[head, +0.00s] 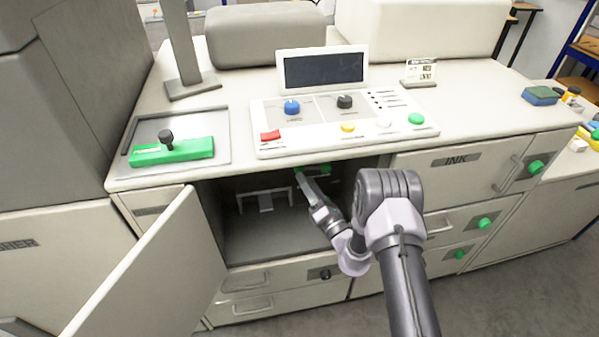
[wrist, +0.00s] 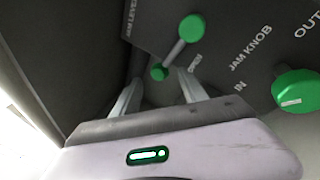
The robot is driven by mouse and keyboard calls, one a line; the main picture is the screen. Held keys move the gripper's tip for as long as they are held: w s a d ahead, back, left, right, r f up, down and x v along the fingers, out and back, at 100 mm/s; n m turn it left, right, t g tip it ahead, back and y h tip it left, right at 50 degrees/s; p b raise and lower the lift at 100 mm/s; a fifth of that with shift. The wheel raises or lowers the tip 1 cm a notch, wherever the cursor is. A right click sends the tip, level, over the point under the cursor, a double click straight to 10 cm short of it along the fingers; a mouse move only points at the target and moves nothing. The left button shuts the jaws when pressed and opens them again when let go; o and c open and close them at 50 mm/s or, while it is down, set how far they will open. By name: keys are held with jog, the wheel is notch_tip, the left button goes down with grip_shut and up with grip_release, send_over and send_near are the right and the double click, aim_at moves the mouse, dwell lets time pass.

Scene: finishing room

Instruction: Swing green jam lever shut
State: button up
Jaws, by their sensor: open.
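The green jam lever shows in the wrist view as a green ball (wrist: 191,28) on a grey rod that slants down-left to a smaller green end (wrist: 159,72). It is on a dark panel lettered "JAM LEVER", with "OPEN" printed just right of the rod. My gripper (wrist: 158,88) is open and empty, its two fingers spread below the lever, with the small green end appearing between their tips. Contact cannot be told. In the head view my gripper (head: 303,178) reaches into the open compartment, close to green parts under the counter that are too small to tell apart.
A green jam knob (wrist: 295,90), between "IN" and "OUT" lettering, is right of the fingers. The cabinet door (head: 160,270) hangs open at left. The counter edge is above my arm. A grey bracket (head: 265,199) is inside at left; the compartment floor (head: 265,240) is clear.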

jog(key=b+x, duration=0.1)
jog(key=x, duration=0.4)
jog(key=shift+w+a, duration=0.2)
jog(key=shift+w, duration=0.05)
jog(key=shift+c, duration=0.2)
grip_shut()
jog(key=shift+d+r, duration=0.1)
jog(key=shift+r, duration=0.05)
dwell(0.8)
